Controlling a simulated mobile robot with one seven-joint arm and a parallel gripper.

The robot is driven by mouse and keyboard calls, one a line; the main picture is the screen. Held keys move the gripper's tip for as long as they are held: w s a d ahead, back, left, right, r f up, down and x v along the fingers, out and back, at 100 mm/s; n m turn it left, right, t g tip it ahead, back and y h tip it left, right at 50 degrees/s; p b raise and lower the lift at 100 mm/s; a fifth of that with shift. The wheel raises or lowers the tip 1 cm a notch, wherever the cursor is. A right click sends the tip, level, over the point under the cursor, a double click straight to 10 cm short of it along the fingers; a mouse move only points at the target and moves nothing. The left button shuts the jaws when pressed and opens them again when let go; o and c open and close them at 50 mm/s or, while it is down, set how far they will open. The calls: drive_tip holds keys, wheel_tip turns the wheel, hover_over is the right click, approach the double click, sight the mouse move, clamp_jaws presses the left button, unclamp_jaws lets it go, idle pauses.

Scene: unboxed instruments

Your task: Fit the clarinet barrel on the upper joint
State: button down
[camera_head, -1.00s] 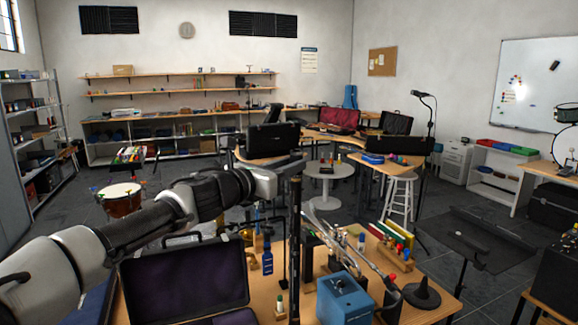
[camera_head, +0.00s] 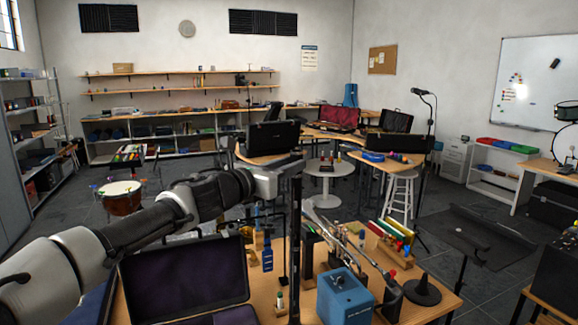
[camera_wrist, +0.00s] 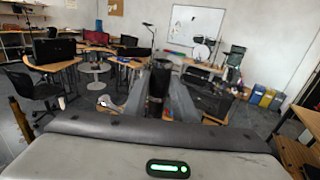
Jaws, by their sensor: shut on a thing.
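My gripper (camera_head: 288,163) is at the end of my arm, above the near workbench. In the wrist view its two grey fingers (camera_wrist: 158,100) close on a short black cylinder, which looks like the clarinet barrel (camera_wrist: 158,80). In the head view a tall, thin black piece, probably the upper joint (camera_head: 295,250), stands upright on the bench directly below the gripper. The barrel is hard to separate from the gripper and the dark piece there. I cannot tell whether barrel and joint touch.
On the near bench, an open dark-lined case (camera_head: 185,275) lies left. A blue box (camera_head: 345,298), a black cone-shaped stand (camera_head: 422,291) and a rack of coloured items (camera_head: 395,240) are right.

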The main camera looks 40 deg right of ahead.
drive_tip(key=shift+f, duration=0.35)
drive_tip(key=c, duration=1.4)
unclamp_jaws()
drive_tip(key=shift+w, duration=0.1)
drive_tip(key=shift+o, duration=0.2)
drive_tip(key=shift+r, duration=0.1)
drive_tip(key=shift+c, duration=0.2)
drive_tip(key=p+v, duration=0.3)
drive_tip(key=v, duration=0.3)
drive_tip(key=shift+r, duration=0.15)
